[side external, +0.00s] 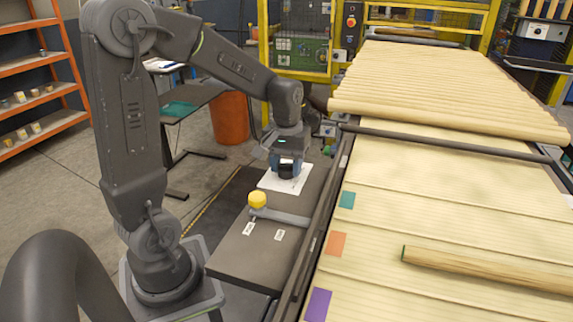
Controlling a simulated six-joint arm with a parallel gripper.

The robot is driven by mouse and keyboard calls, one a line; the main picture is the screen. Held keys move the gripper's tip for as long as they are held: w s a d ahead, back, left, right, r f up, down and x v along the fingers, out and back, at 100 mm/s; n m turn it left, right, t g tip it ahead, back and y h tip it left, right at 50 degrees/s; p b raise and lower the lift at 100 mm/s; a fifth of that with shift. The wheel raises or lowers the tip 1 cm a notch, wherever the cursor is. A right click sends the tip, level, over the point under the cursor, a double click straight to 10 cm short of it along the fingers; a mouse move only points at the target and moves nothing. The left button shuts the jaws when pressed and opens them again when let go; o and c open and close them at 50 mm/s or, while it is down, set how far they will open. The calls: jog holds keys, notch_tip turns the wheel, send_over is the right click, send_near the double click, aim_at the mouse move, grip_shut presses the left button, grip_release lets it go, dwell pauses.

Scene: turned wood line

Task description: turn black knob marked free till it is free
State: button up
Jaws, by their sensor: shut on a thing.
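The black knob (286,171) sits on a white plate (270,183) at the far end of the dark bench beside the conveyor. My gripper (286,163) points straight down from above and is shut on the black knob. The fingers and knob are small and dark here, so the exact contact and the knob's angle are hard to make out. No marking on the white plate is readable in this view.
A yellow knob (257,199) with a grey bar (283,216) and small white labels (249,229) is nearer on the bench. The conveyor (400,220) with wooden rods runs close on the right. An orange bin (230,118) stands behind.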

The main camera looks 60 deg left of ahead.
jog(key=n, duration=0.4)
jog(key=shift+n, duration=0.3)
dwell(0.5)
jog(key=o, duration=0.9)
notch_tip(320, 180, up, 14)
jog(key=shift+f, duration=0.1)
jog(key=s+d+f+m+t, duration=0.1)
jog(key=s+d+m+t, duration=0.1)
jog(key=s+d+m, duration=0.1)
jog(key=s+d+f+m+t, duration=0.1)
jog(key=s+d+f+m, duration=0.1)
jog(key=s+d+m, duration=0.2)
jog(key=s+d+f+m+t, duration=0.2)
jog(key=s+d+m, duration=0.1)
jog(key=d+m, duration=0.3)
jog(key=shift+s+d+f+t, duration=0.2)
jog(key=shift+s+d+t, duration=0.15)
jog(key=shift+d, duration=0.2)
